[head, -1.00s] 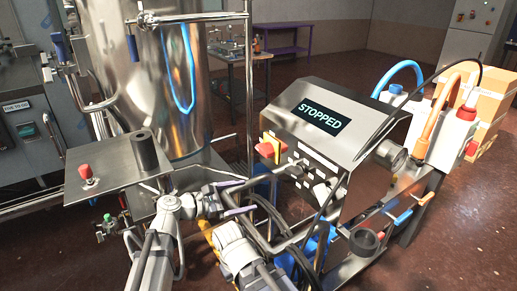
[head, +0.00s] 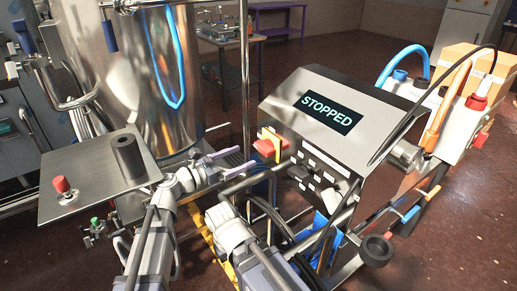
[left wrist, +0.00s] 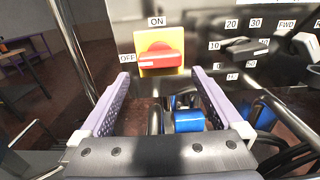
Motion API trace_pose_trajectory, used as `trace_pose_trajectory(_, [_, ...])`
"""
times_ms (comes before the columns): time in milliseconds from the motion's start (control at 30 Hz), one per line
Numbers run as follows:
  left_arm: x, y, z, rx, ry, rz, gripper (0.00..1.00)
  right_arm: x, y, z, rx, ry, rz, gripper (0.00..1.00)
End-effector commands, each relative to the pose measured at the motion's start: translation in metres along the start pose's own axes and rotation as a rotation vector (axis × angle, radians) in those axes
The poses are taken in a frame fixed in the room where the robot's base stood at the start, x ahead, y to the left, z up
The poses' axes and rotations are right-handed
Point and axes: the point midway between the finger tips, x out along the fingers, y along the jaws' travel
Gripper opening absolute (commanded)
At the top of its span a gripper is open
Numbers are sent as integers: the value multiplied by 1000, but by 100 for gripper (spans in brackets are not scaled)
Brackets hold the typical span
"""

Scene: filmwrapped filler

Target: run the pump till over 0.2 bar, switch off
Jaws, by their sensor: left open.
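The pump's control box (head: 345,105) has a slanted top with a display (head: 328,109) reading STOPPED. On its front is a red rotary switch on a yellow plate (head: 270,146). In the left wrist view the red handle (left wrist: 160,58) lies level, toward OFF; ON is marked above. My left gripper (head: 228,162) is open and empty, just left of and below the switch in the head view. In the left wrist view its purple fingers (left wrist: 160,78) stand apart either side of the handle's lower area, seemingly short of it. A dark speed knob (left wrist: 240,47) sits right of the switch. I see no right gripper fingers.
A shelf with a red button (head: 62,186) and a black cylinder (head: 128,156) is at the left. A steel tank (head: 150,70) stands behind. Black hoses (head: 275,215) run below the box. White pump parts with blue and orange hoses (head: 435,115) are at the right.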

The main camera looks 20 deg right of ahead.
Motion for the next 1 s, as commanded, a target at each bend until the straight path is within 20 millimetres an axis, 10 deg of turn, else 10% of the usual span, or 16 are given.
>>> trace_pose_trajectory(500, [69,1,0,2,1,-1,100,0,0,0,0,0,0,0])
trace_pose_trajectory(1000, [74,0,0,2,1,0,90,0,0,0,0,0,0,0])
